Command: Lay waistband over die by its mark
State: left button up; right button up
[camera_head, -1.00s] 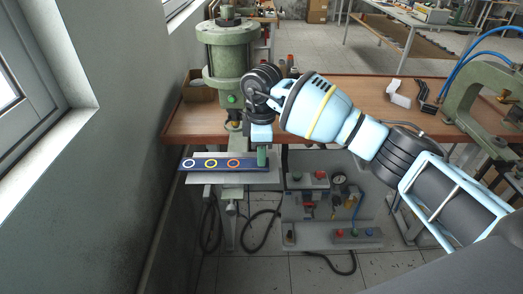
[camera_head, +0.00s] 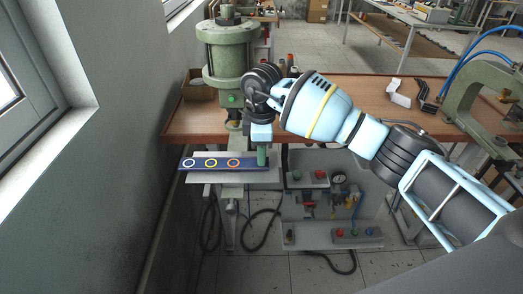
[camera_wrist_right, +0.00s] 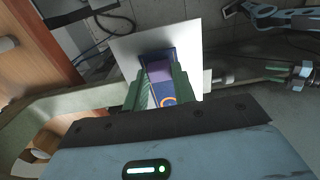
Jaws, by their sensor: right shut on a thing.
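The waistband (camera_head: 199,164) is a flat dark blue strip with a white, a yellow and an orange ring marked along it. In the head view it lies lengthwise left to right over a pale plate (camera_head: 236,179) at the table's front edge. My right gripper (camera_head: 263,157) is shut on the strip's right end, with its green fingers pointing down. In the right wrist view the strip (camera_wrist_right: 159,91) sits between the fingers (camera_wrist_right: 158,80), with a purple patch and the orange ring showing. I cannot pick out the die; the strip and arm may hide it.
A green press (camera_head: 226,50) stands behind the plate. Another green machine (camera_head: 463,80) with blue hoses stands at the right. A grey control panel (camera_head: 330,235) with buttons and a gauge is below the table edge. A wall is close on the left.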

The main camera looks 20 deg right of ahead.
jog(key=shift+f, duration=0.25)
jog(key=o, duration=1.1)
jog(key=shift+c, duration=0.2)
jog(key=shift+r, duration=3.9)
